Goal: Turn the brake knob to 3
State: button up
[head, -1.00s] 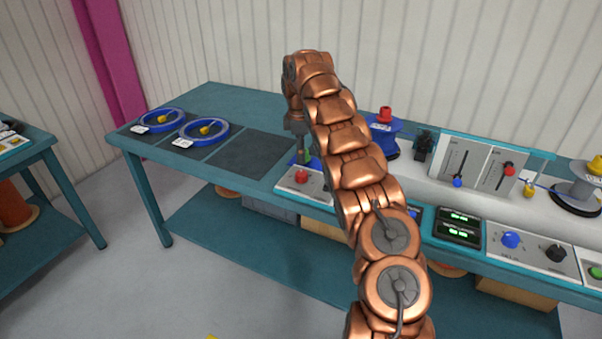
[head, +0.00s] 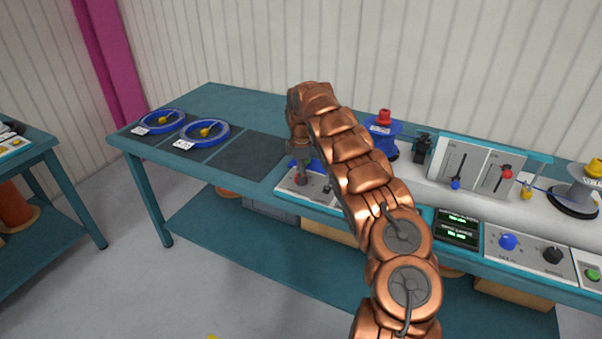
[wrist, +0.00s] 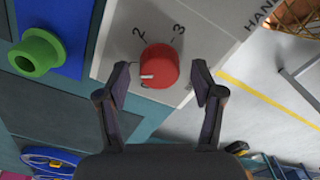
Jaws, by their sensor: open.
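The red brake knob (wrist: 158,66) sits on a pale panel (wrist: 112,50) with the marks 2 and 3 above it in the wrist view. Part of the word HAND shows at the panel's right. The knob's white pointer line points to the left in that view, away from the 3. The mark near its lower left is too small to read surely. My gripper (wrist: 161,80) is open, with one finger on each side of the knob and a small gap at both. In the head view my gripper (head: 301,172) stands over the panel's left end and mostly covers the knob.
Blue rings (head: 204,132) lie on dark mats at the left of the bench. Slider panels (head: 478,168), a display (head: 457,227) and a blue knob (head: 508,242) are to the right.

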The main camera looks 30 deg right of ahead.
jog(key=shift+f, duration=0.25)
jog(key=c, duration=1.1)
jog(key=shift+c, duration=0.2)
